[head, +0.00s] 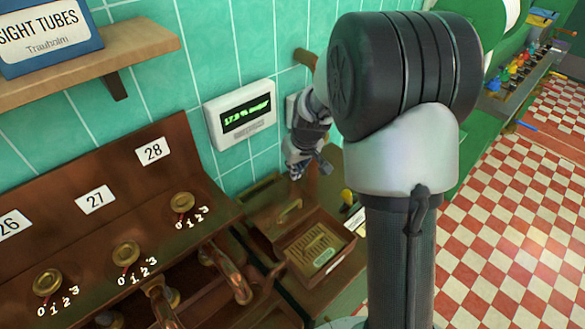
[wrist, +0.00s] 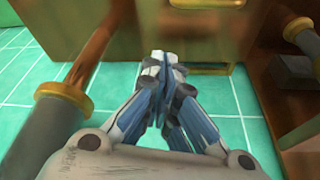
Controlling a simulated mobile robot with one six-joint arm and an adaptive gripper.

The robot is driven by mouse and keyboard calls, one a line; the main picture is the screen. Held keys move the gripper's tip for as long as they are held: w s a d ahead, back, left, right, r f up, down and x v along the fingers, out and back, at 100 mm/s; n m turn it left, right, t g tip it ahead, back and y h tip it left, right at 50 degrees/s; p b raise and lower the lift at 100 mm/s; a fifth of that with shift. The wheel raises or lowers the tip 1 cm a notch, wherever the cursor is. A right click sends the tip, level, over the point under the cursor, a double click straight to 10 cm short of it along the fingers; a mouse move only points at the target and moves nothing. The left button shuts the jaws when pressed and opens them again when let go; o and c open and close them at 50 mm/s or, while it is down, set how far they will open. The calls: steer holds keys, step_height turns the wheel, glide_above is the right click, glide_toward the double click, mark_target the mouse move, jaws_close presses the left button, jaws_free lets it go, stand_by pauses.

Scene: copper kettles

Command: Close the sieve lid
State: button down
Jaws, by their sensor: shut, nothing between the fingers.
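The sieve box (head: 318,262) is a small brown wooden box with a slotted panel and a pale green label inside. It stands on the bench below the wall display. A brown wooden panel with a brass handle (head: 289,211), seemingly the lid, stands raised at its back left. My gripper (head: 301,168) is above and behind the box, near the tiled wall, apart from the handle. Whether the fingertips touch wood cannot be told.
A wall display (head: 240,113) hangs behind the box. A sloped wooden panel with numbered dials (head: 127,253) and copper pipes stands at left. In the wrist view, grey rods with brass collars (wrist: 62,92) flank the gripper. A checkered floor (head: 515,215) lies open at right.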

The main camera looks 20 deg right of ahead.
steer(key=b, duration=0.2)
glide_above(294, 196)
steer(key=w, duration=0.2)
steer(key=f, duration=0.7)
steer(key=shift+a+f, duration=0.2)
steer(key=shift+f, duration=0.05)
steer(key=shift+s+f, duration=0.15)
steer(key=shift+s, duration=0.2)
steer(key=shift+s+d+r+b, duration=0.1)
steer(key=shift+s+d+b, duration=0.1)
steer(key=shift+s, duration=0.6)
steer(key=shift+s+d+r+b, duration=0.1)
steer(key=shift+s+b, duration=0.05)
steer(key=shift+s, duration=0.6)
steer(key=shift+s, duration=0.1)
